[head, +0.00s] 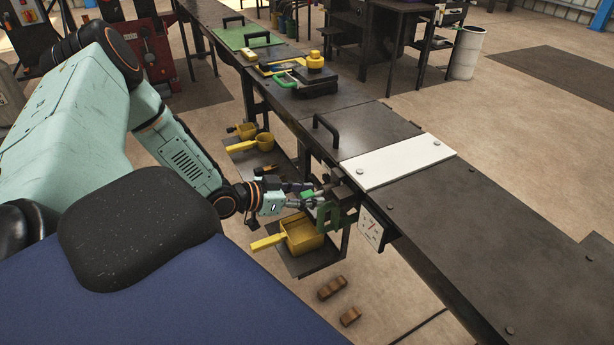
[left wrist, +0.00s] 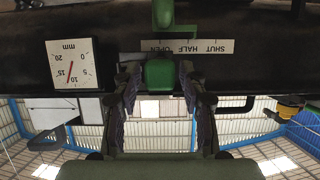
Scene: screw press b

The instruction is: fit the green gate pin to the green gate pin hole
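The green gate pin (head: 307,194) shows as a small green block between the fingertips of my left gripper (head: 304,193), at the side of the bench. In the left wrist view the pin's block (left wrist: 160,73) sits between the tips of both fingers, which appear closed on it. A green bracket (head: 329,216) hangs at the bench side just beyond the gripper. Green metal (left wrist: 163,13) also shows above the block in the wrist view. The pin hole itself is not clearly visible, and I cannot tell whether the pin touches it. My right gripper is out of view.
A white dial gauge (head: 371,229) and a white plate (head: 398,162) are close on the bench. A black handle (head: 326,128) stands behind. A yellow bin (head: 301,232) lies on a shelf below the gripper. The wrist view shows a SHUT-HALF-OPEN scale (left wrist: 188,46), upside down.

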